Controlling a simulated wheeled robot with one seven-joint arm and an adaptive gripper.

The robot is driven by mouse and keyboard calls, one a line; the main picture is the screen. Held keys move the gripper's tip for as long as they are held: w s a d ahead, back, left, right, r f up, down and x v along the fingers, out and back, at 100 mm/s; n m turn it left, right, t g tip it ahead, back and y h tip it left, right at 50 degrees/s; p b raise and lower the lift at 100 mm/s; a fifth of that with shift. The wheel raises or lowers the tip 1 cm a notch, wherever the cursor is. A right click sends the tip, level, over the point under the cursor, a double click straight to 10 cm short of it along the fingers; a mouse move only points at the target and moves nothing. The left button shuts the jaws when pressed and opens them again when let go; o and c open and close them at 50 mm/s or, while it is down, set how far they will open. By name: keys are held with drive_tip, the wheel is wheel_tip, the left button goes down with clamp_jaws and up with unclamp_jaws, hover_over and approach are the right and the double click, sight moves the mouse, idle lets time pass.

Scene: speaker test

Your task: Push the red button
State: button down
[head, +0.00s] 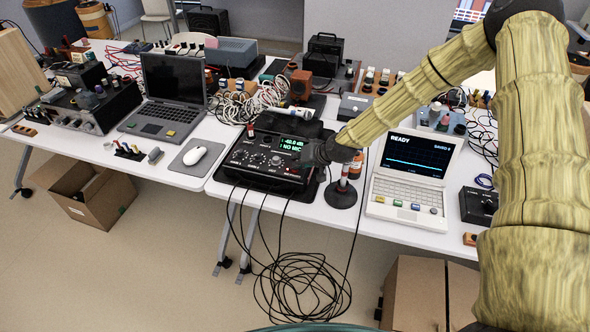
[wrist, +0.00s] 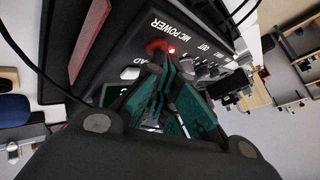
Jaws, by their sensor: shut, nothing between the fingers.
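The red button (wrist: 157,47) shows in the wrist view on a black device, beside the label "MIC POWER", with a small lit red light (wrist: 171,50) right next to it. The black device (head: 238,158) sits at the front edge of the table in the head view; its green display (head: 292,144) reads "-40.0 dB" and "NO MIC". My gripper (head: 318,153) is over the device's right end. In the wrist view my gripper (wrist: 156,68) is shut and empty, its tips right at the button and partly covering it. I cannot tell whether they touch it.
A dark stand base (head: 341,194) with an upright post and a white laptop (head: 408,200) reading "READY" stand right of the device. A mouse (head: 195,155) and a dark laptop (head: 150,132) are to the left. Black cables (head: 300,285) hang to the floor in front.

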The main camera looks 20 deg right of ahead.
drive_tip(key=shift+r, duration=0.15)
drive_tip(key=shift+r+p, duration=0.45)
drive_tip(key=shift+r, duration=0.35)
wheel_tip(320, 180, up, 6)
drive_tip(key=p, duration=0.3)
idle(0.4)
